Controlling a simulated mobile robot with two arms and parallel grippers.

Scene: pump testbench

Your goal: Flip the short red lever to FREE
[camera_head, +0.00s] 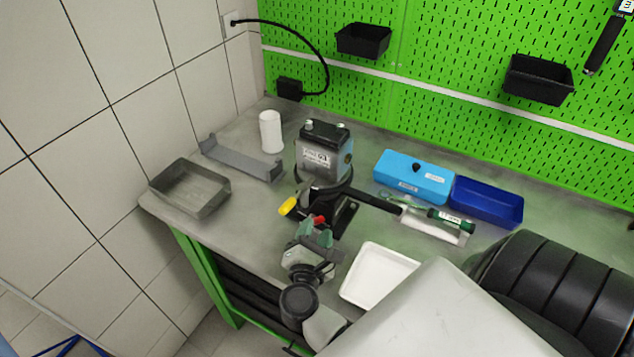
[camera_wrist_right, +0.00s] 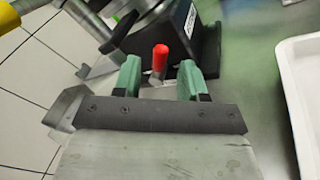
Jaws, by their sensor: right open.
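The short red lever (camera_head: 320,220) shows at the front of the pump fixture's black base, low on the bench. In the right wrist view the red lever (camera_wrist_right: 159,58) stands between my two green fingertips, with a gap on each side. My right gripper (camera_head: 312,236) is open just in front of the lever; it also shows in the right wrist view (camera_wrist_right: 160,78). The grey pump (camera_head: 325,155) sits clamped in the black fixture above. A yellow handle (camera_head: 288,206) sticks out at its left. The lever's markings are not readable. My left gripper is not in view.
A white tray (camera_head: 352,288) lies right of my right gripper. A long black handle (camera_head: 376,201) extends right from the fixture. A grey metal tray (camera_head: 156,194), a white cylinder (camera_head: 270,132), a light blue box (camera_head: 412,177) and a dark blue bin (camera_head: 487,202) stand around.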

